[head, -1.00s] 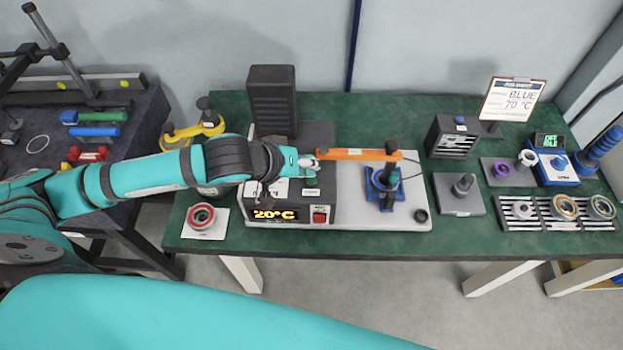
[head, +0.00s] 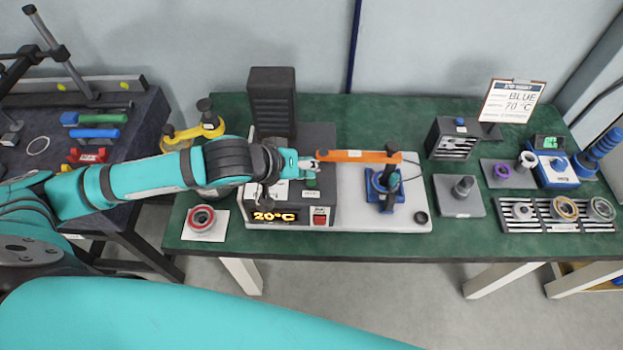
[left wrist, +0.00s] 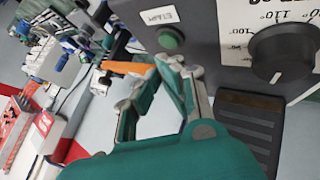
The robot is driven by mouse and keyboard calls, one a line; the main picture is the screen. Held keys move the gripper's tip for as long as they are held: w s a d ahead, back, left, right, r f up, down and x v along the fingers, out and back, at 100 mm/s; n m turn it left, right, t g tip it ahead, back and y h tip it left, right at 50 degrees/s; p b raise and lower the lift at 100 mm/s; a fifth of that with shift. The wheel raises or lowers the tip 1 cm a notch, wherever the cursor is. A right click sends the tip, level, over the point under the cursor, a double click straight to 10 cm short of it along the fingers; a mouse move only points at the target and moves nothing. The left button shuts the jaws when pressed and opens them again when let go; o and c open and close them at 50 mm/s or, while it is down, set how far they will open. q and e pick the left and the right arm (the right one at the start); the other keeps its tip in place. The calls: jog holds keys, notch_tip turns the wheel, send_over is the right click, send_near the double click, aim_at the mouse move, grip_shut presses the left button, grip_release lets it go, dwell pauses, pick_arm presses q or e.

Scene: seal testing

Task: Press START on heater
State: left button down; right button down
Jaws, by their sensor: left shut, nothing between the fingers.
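The heater (head: 290,216) is a grey box on the green table, with an orange display reading 20°C and a red switch (head: 320,215). Its green START button (head: 312,184) sits on the top face beside a white label. In the left wrist view the round green button (left wrist: 171,39) and its label (left wrist: 160,15) show clearly, near a black temperature dial (left wrist: 283,55). My left gripper (head: 314,164) is shut and empty, just beyond the button in the head view. In the wrist view its fingers are close to the button; contact cannot be told. My right gripper is not in view.
An orange bar (head: 358,156) extends right from beside the gripper to a blue stand (head: 384,188). A tall black ribbed block (head: 272,100) stands behind the heater. Racks and fixtures stand at right.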

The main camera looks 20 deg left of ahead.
pick_arm(q)
jog(key=shift+f, duration=0.15)
jog(key=shift+f, duration=0.3)
jog(key=shift+f, duration=0.35)
dwell(0.9)
jog(key=shift+r+p, duration=0.8)
jog(key=shift+p, duration=0.25)
notch_tip(320, 180, up, 5)
jog(key=p, duration=0.6)
